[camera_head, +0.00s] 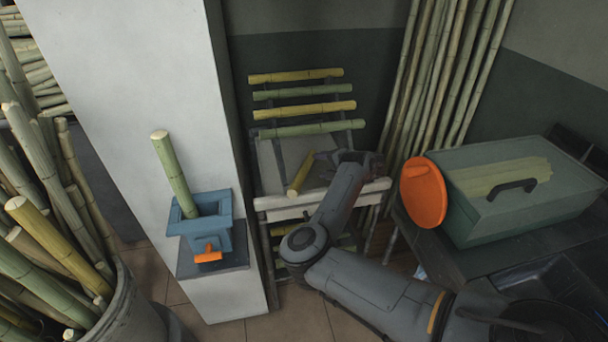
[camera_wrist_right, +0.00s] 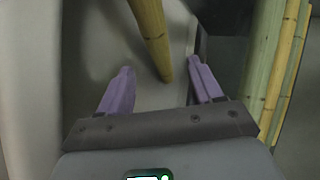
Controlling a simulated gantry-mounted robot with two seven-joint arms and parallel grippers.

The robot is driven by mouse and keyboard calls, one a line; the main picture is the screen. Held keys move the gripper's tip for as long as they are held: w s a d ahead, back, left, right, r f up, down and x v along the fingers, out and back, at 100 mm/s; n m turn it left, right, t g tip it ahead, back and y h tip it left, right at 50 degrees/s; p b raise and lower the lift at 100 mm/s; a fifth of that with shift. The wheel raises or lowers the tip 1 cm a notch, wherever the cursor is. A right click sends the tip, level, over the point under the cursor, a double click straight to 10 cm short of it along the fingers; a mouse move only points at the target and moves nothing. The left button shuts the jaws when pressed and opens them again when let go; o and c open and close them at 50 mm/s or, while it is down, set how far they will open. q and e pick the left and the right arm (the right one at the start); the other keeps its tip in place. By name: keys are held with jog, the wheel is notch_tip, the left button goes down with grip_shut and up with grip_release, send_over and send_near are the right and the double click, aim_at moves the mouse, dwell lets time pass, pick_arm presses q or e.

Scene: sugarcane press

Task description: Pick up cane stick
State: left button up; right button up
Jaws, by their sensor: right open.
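A short yellow cane stick (camera_head: 301,175) lies on the pale seat of the rack (camera_head: 274,165) in the head view, pointing toward the front. In the right wrist view the yellow cane stick (camera_wrist_right: 154,40) comes down from the top, its lower end in the gap beyond the two purple fingers. My right gripper (camera_head: 357,158) is over the seat, just right of the stick. It also shows in the right wrist view (camera_wrist_right: 160,82), open and empty, apart from the stick. My left gripper is not in view.
Several cane sticks (camera_head: 304,108) lie across the rack's back. A blue press (camera_head: 207,232) holding a green cane stands on the left. A green box (camera_head: 518,200) with an orange disc (camera_head: 424,193) is on the right. Tall canes (camera_head: 440,75) lean behind; a cane-filled bin (camera_head: 130,310) stands front left.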

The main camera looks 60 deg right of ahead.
aim_at(310, 166)
jog(key=shift+w+d+f, duration=0.1)
jog(key=shift+w+f, duration=0.25)
jog(key=shift+w, duration=0.2)
jog(key=shift+w+f+b, duration=0.35)
jog(key=shift+w+b, duration=0.1)
jog(key=shift+b, duration=0.05)
jog(key=b+x, duration=0.1)
jog(key=x, duration=0.2)
jog(key=shift+f+b, duration=0.1)
jog(key=shift+b, duration=0.3)
jog(key=shift+w+d+f, duration=0.15)
jog(key=shift+w+d, duration=0.05)
jog(key=shift+w, duration=0.3)
jog(key=shift+c, duration=0.3)
grip_shut()
